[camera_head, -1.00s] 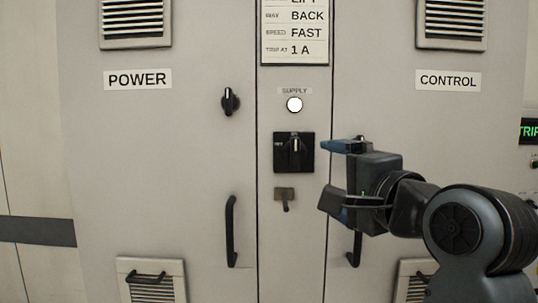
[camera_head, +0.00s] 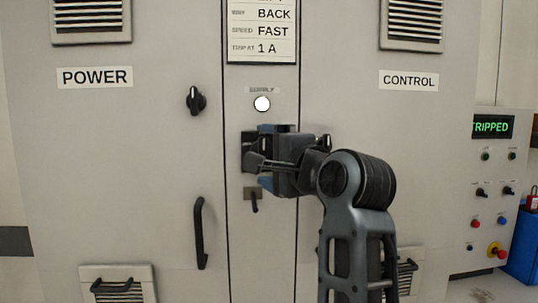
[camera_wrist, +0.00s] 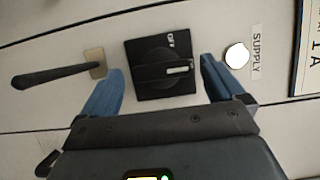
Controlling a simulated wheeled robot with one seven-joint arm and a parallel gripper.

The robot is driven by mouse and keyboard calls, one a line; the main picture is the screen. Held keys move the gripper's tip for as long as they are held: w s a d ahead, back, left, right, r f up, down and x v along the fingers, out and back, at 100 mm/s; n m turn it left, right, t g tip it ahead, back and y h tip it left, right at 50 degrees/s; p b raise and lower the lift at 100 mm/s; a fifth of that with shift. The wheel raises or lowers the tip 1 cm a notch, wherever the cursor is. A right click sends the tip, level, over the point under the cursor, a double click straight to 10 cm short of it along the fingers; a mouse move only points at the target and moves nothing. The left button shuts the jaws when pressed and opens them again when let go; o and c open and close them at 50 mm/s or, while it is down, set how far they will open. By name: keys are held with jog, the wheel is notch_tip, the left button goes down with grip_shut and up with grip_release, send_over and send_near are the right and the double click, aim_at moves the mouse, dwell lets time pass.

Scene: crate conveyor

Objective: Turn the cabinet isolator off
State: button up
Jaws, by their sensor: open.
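The cabinet isolator is a black square switch plate (camera_head: 246,152) with a rotary knob, in the cabinet's middle strip below the white supply lamp (camera_head: 262,104). My gripper mostly hides it in the head view. In the wrist view the isolator (camera_wrist: 145,50) shows whole, its white knob mark pointing right, towards the lamp (camera_wrist: 237,55). The OFF lettering is at the plate's upper edge there, off the mark's direction. My gripper (camera_head: 264,157) is open, its blue fingers on either side of the isolator in the wrist view (camera_wrist: 160,72). I cannot tell whether they touch it.
A tan plate with a black lever (camera_head: 254,196) is just below the isolator. A black knob (camera_head: 195,100) and a door handle (camera_head: 201,233) are on the left POWER door. A panel (camera_head: 490,190) reading TRIPPED stands right, beside a blue box (camera_head: 523,245).

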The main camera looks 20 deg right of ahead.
jog(key=shift+c, duration=0.2)
jog(key=c, duration=1)
jog(key=shift+p, duration=0.35)
jog(key=n+p, duration=0.1)
jog(key=n+g+p, duration=0.1)
jog(key=p, duration=0.1)
jog(key=shift+r, duration=0.35)
jog(key=n+g+h+p, duration=0.1)
jog(key=n+p, duration=0.1)
jog(key=n, duration=0.1)
jog(key=shift+p, duration=0.3)
jog(key=n, duration=0.1)
jog(key=n+g+h, duration=0.1)
jog(key=n, duration=0.1)
jog(key=n+g+h, duration=0.1)
jog(key=shift+w+a+n, duration=0.1)
jog(key=shift+a+n, duration=0.15)
jog(key=shift+n, duration=0.15)
jog(key=n+g+h, duration=0.1)
jog(key=n+h, duration=0.1)
jog(key=n, duration=0.1)
jog(key=shift+a+h, duration=0.15)
jog(key=shift+h, duration=0.15)
jog(key=shift+n, duration=0.3)
